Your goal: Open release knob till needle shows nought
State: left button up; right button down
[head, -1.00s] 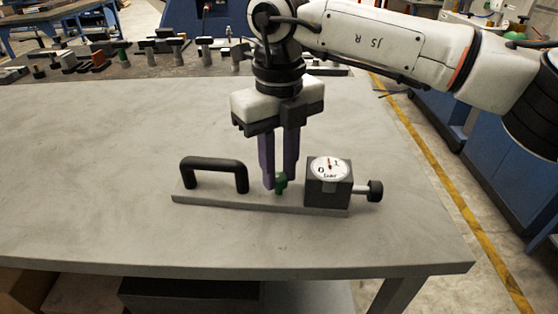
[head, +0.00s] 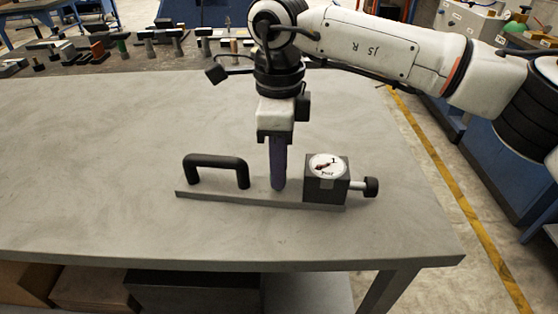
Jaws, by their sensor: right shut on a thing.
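The dial's dark red needle points to the lower left, over the place of the 0 mark; the numeral is not readable. My right gripper (head: 278,187) points straight down just left of the gauge box. Its purple fingers line up one behind the other and are shut on the green release knob, which they hide from view. My left gripper is out of view.
A black arched handle (head: 216,161) rises from the plate's left part. A black side knob (head: 371,187) sticks out right of the gauge box. The grey table (head: 110,180) is clear around the plate; tools stand along its far edge.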

jog(key=shift+n, duration=0.7)
jog(key=c, duration=1.5)
grip_release()
notch_tip(320, 180, up, 10)
jog(key=shift+r+p, duration=0.2)
jog(key=shift+p, duration=0.2)
